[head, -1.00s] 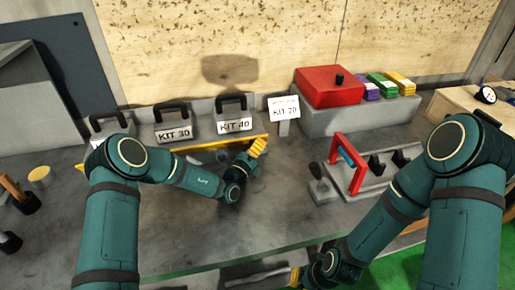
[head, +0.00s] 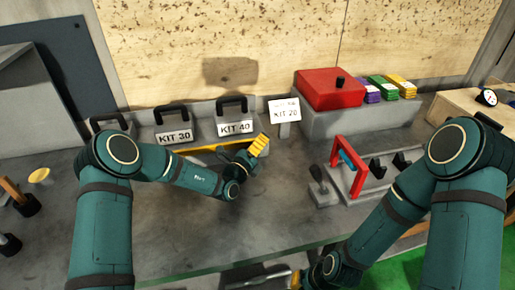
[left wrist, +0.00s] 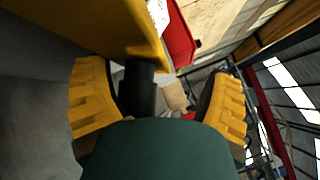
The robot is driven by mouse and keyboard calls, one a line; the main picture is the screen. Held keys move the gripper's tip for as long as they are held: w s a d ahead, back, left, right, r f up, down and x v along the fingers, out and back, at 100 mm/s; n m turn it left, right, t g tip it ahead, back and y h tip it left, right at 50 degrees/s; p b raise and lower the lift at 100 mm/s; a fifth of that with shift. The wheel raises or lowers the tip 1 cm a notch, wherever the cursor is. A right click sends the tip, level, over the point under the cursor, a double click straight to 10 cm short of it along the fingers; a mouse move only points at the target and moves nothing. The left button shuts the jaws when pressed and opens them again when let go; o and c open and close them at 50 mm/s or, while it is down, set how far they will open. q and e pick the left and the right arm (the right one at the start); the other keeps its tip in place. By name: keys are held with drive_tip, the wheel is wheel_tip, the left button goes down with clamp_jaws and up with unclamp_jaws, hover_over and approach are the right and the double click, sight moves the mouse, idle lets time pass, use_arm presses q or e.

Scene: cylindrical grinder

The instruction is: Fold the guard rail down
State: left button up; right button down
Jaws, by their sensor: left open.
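The guard rail (head: 208,148) is a yellow bar along the front of the kit shelf, partly hidden behind my left arm and gripper. My left gripper (head: 257,147), with yellow finger pads, is at the rail's right end. In the left wrist view my left gripper (left wrist: 162,95) is open, its two pads wide apart. A short black cylinder (left wrist: 138,88) shows between them, below a large yellow surface (left wrist: 110,25) that looks like the rail. I cannot tell whether the pads touch either. My right gripper is mostly hidden at the bottom edge; only a yellow bit (head: 295,279) shows.
Grey kit boxes marked KIT 30 (head: 174,137) and KIT 40 (head: 236,128) stand behind the rail. A KIT 20 sign (head: 285,111) is to their right. A red-framed fixture (head: 358,178) stands right on the bench. The middle bench top (head: 265,215) is clear.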

use_arm(q)
drive_tip(key=shift+o, duration=0.8)
drive_tip(key=shift+t, duration=0.3)
drive_tip(key=r, duration=0.2)
drive_tip(key=w+r, duration=0.1)
drive_tip(key=r, duration=0.4)
drive_tip(key=shift+w+r, duration=0.1)
drive_tip(key=shift+w, duration=0.05)
drive_tip(key=shift+r, duration=0.3)
drive_tip(key=shift+s+a+r, duration=0.1)
drive_tip(key=shift+s+r, duration=0.35)
drive_tip(key=shift+r, duration=0.05)
drive_tip(key=shift+g, duration=0.5)
drive_tip(key=f, duration=0.2)
drive_tip(key=s+f, duration=0.1)
drive_tip(key=f, duration=0.1)
drive_tip(key=shift+s+a+r+p, duration=0.1)
drive_tip(key=shift+s+a+p, duration=0.15)
drive_tip(key=shift+s+p, duration=0.25)
drive_tip(key=shift+p+v, duration=0.4)
drive_tip(key=shift+v, duration=0.45)
drive_tip(key=shift+c, duration=0.8)
drive_tip(key=s+a+r+p, duration=0.1)
drive_tip(key=s+a+p, duration=0.2)
drive_tip(key=s, duration=0.3)
drive_tip(key=s+a+r+p, duration=0.1)
drive_tip(key=s+a+p, duration=0.1)
drive_tip(key=s, duration=0.4)
drive_tip(key=shift+a+p, duration=0.4)
drive_tip(key=shift+p, duration=0.5)
